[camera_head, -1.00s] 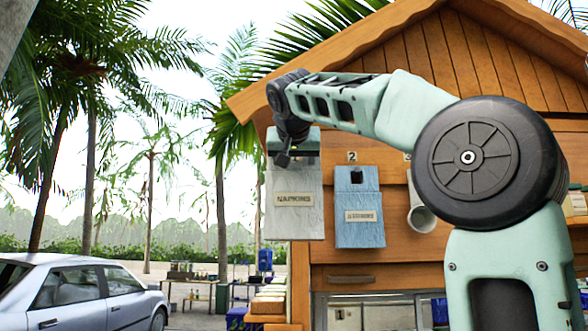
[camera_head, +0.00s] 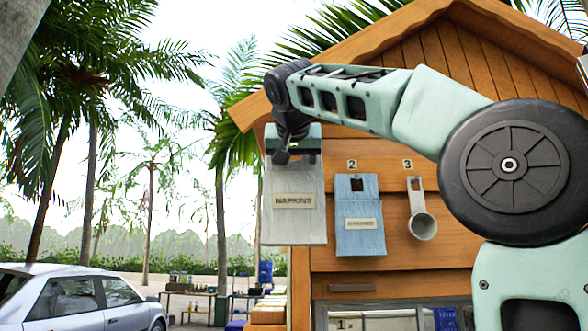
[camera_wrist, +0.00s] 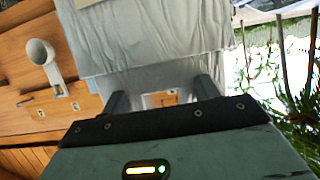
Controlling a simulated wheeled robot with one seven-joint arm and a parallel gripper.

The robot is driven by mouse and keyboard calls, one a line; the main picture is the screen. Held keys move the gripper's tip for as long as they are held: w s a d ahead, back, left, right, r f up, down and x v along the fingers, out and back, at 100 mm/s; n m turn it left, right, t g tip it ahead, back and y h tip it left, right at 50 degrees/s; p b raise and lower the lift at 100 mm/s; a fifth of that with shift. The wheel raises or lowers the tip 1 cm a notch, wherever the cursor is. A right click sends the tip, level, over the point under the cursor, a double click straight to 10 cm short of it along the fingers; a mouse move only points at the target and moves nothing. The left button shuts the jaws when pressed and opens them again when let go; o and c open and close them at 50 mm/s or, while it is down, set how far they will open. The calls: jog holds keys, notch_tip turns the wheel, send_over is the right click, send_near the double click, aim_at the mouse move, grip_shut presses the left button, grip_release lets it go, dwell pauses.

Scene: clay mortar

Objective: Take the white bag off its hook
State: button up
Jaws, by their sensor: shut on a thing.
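The white bag (camera_head: 293,222), with a NAPKINS label, hangs upright at the left end of the wooden wall. My gripper (camera_head: 294,155) is shut on its top edge. In the wrist view the bag (camera_wrist: 150,55) stretches away from my gripper (camera_wrist: 161,95), with a finger at each side of its top opening. A small plate on the orange wall shows through that opening. The hook of the white bag is not visible, so I cannot tell whether the bag still touches it.
A blue bag (camera_head: 360,220) hangs under plate 2, just right of the white bag. A pale scoop (camera_head: 422,226) hangs under plate 3. The hut's roof edge (camera_head: 330,65) slopes above my arm. Left of the white bag is open air, with a parked car (camera_head: 80,300) below.

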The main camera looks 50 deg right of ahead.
jog(key=shift+s+a, duration=1.05)
jog(key=shift+a, duration=0.15)
jog(key=shift+b, duration=0.3)
jog(key=shift+s+a, duration=1.65)
jog(key=shift+a, duration=0.25)
jog(key=shift+w, duration=0.1)
